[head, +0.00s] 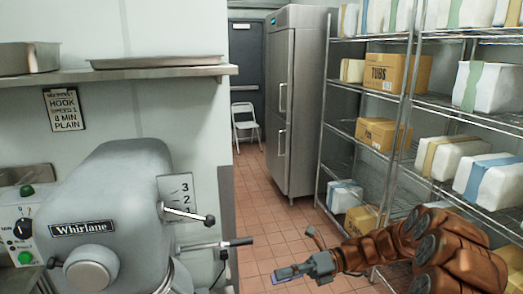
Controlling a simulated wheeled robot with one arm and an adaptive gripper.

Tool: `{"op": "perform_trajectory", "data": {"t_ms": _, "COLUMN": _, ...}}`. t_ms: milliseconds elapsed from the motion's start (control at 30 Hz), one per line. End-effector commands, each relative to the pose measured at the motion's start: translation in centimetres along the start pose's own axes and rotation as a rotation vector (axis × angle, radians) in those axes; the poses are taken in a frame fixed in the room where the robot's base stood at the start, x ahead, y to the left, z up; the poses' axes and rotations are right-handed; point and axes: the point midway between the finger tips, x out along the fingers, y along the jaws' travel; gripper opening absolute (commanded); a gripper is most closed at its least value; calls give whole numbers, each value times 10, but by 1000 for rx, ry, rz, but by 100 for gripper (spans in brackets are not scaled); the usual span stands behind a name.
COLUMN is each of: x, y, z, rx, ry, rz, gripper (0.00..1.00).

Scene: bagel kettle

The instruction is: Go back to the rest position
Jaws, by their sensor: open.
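My gripper (289,272) is at the bottom middle of the head view, at the end of my brown arm, which reaches in from the lower right. It hangs over the tiled floor, with nothing seen between its fingers. The fingers are small and partly blurred in this view. It is apart from the grey mixer on the left and points toward it.
A grey Whirlane mixer (120,185) with levers (188,214) stands at the left. Wire shelving (408,98) with boxes and wrapped packs lines the right, close to my arm. A steel fridge (293,100), a white chair (246,124) and open tiled floor (268,200) lie ahead.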

Motion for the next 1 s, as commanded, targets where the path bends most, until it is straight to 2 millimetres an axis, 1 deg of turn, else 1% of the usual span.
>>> {"op": "perform_trajectory", "data": {"t_ms": 267, "x": 19, "y": 22, "z": -14, "rx": -132, "ry": 98, "rz": -25, "gripper": 48}}
{"op": "perform_trajectory", "data": {"t_ms": 433, "x": 34, "y": 42, "z": -29, "rx": -267, "ry": 196, "rz": -45, "gripper": 48}}
{"op": "perform_trajectory", "data": {"t_ms": 600, "x": 49, "y": 67, "z": -56, "rx": -455, "ry": 341, "rz": -61, "gripper": 48}}
{"op": "perform_trajectory", "data": {"t_ms": 733, "x": 57, "y": 82, "z": -79, "rx": -601, "ry": 456, "rz": -67, "gripper": 48}}
{"op": "perform_trajectory", "data": {"t_ms": 833, "x": 60, "y": 94, "z": -98, "rx": -710, "ry": 547, "rz": -64, "gripper": 48}}
{"op": "perform_trajectory", "data": {"t_ms": 1000, "x": 59, "y": 110, "z": -130, "rx": -893, "ry": 707, "rz": -53, "gripper": 48}}
